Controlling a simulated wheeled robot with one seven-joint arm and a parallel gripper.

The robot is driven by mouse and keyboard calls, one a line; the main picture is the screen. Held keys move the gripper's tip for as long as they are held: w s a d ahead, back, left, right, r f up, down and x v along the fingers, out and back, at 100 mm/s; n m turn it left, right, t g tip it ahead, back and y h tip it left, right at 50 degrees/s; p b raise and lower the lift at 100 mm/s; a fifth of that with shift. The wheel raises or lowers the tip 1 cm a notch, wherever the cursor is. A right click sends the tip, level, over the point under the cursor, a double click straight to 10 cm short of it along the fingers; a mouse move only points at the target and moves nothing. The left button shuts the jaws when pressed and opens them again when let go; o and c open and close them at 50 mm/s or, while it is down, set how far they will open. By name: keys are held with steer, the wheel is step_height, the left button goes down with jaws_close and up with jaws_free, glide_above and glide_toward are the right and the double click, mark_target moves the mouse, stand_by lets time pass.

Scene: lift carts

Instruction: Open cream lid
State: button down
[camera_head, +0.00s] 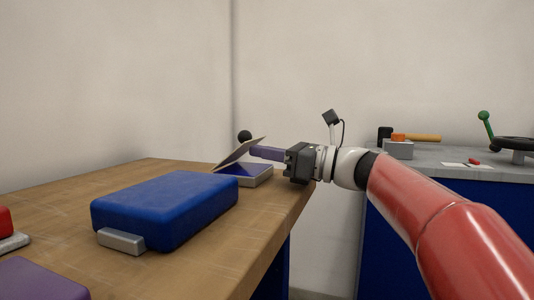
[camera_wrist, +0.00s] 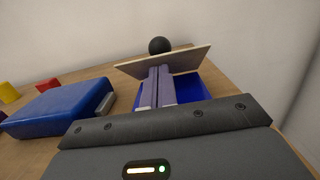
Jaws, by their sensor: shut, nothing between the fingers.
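The cream lid (camera_head: 236,155) stands tilted partway open on a small pale box (camera_head: 258,179) with a blue inside, near the table's right edge. Its raised edge faces my gripper. A black ball knob (camera_head: 244,135) is on the lid's upper side; it also shows in the wrist view (camera_wrist: 159,45). My gripper (camera_head: 254,152) reaches in from the right with its purple-grey fingers shut and empty. In the wrist view the fingertips (camera_wrist: 158,69) are at the underside of the lid (camera_wrist: 185,60), above the blue inside (camera_wrist: 190,89). I cannot tell whether they touch the lid.
A large blue case (camera_head: 165,208) with a grey block at its front lies on the wooden table (camera_head: 215,262). Red and purple things show at the left edge. A grey-topped bench (camera_head: 440,160) with a hammer (camera_head: 415,138) and a green-knobbed lever stands at right.

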mark_target(246, 132)
steer(key=shift+r, duration=0.1)
steer(key=r+p, duration=0.1)
steer(key=p, duration=0.2)
steer(key=shift+a+r, duration=0.35)
steer(key=shift+r, duration=0.05)
steer(key=r+p, duration=0.1)
steer(key=a+p, duration=0.1)
steer(key=p, duration=0.1)
steer(key=shift+w+r, duration=0.25)
steer(key=shift+r, duration=0.1)
steer(key=shift+w+a+r+p, duration=0.25)
steer(key=shift+a+r+p, duration=0.3)
steer(key=shift+p, duration=0.65)
steer(key=shift+p+x, duration=0.75)
steer(key=shift+p, duration=0.05)
steer(key=shift+r, duration=0.15)
